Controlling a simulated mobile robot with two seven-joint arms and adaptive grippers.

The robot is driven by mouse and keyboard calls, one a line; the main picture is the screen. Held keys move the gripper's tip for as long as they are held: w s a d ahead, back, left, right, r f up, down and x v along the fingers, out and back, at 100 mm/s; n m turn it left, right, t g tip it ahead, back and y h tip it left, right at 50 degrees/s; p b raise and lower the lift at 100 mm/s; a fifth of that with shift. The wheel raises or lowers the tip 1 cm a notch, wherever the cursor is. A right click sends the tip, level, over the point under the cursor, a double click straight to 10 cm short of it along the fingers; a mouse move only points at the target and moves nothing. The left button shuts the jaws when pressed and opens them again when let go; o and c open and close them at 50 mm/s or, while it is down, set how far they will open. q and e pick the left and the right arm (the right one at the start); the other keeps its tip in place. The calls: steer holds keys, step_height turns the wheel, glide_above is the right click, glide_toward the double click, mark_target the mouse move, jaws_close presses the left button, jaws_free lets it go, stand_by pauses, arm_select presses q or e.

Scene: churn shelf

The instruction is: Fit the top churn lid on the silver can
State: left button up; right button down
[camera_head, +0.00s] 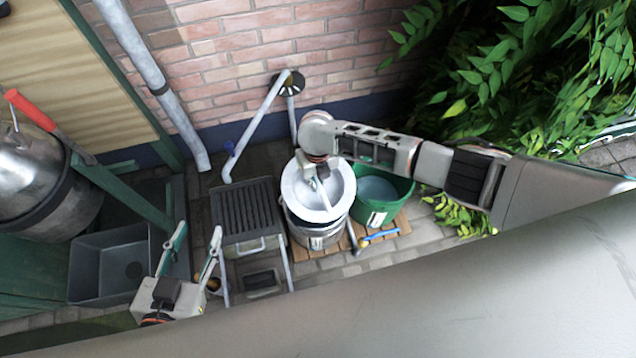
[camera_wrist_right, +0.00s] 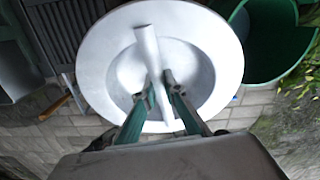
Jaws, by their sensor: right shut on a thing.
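The round pale churn lid (camera_head: 330,207) is held over the silver can (camera_head: 318,241) in the head view. The lid covers the can's mouth, and I cannot tell whether it touches the rim. My right gripper (camera_head: 322,184) is above the lid. In the right wrist view, the lid (camera_wrist_right: 108,62) fills the middle, and my right gripper (camera_wrist_right: 156,82) is shut on its upright bar handle (camera_wrist_right: 147,45). The can is hidden behind the lid there. My left gripper (camera_head: 196,232) is open and empty at the lower left, with its fingers well apart.
A green tub (camera_head: 398,192) stands right of the can, close by, on wooden slats (camera_head: 395,230). A ridged grey rack (camera_head: 246,211) stands to the left. A big metal churn (camera_head: 25,165) with a red-handled tool lies far left. A brick wall (camera_head: 240,60) closes the back.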

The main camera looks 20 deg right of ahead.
arm_select(q)
steer(key=shift+t, duration=0.4)
steer(key=shift+w+r+p, duration=0.2)
steer(key=shift+r+p, duration=0.1)
steer(key=shift+r, duration=0.35)
steer(key=shift+w+r+p, duration=0.25)
steer(key=shift+r+p, duration=0.05)
steer(key=shift+r, duration=0.4)
steer(key=shift+w+r+p, duration=0.2)
steer(key=shift+r+p, duration=0.1)
steer(key=shift+r, duration=0.35)
arm_select(e)
steer(key=shift+w+r, duration=0.1)
steer(key=shift+r, duration=1.7)
arm_select(q)
steer(key=shift+f, duration=0.15)
arm_select(e)
steer(key=shift+a, duration=0.1)
